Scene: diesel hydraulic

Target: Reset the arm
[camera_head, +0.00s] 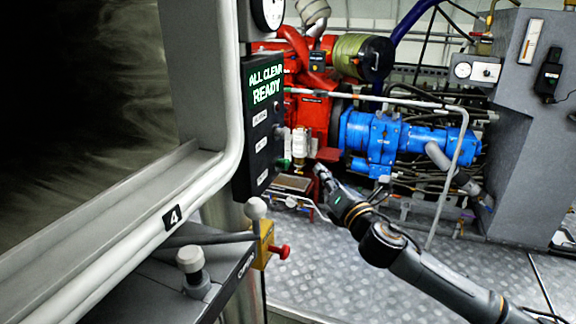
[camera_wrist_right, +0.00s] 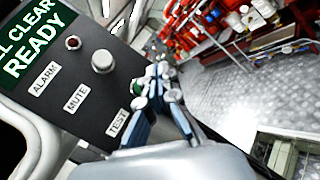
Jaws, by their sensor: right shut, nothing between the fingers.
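My right gripper (camera_head: 321,172) reaches in from the lower right of the head view. It is shut and empty, in the air to the right of the black alarm panel. In the right wrist view the shut fingers (camera_wrist_right: 157,80) point up and away, beside the panel. The alarm panel (camera_head: 262,128) has a green sign reading "ALL CLEAR READY". In the wrist view the panel (camera_wrist_right: 85,75) shows labels "ALARM", "MUTE" and "TEST", a red lamp and a silver knob. A green button (camera_wrist_right: 137,88) near the panel's edge is partly hidden by the gripper. My left gripper does not show.
A grey console with a white-knobbed lever (camera_head: 255,208) and red-knobbed yellow block (camera_head: 263,245) stands below the panel. Red engine (camera_head: 310,115) and blue pump (camera_head: 385,138) are behind. A grey cabinet (camera_head: 525,130) is right. The metal floor (camera_head: 310,270) is open.

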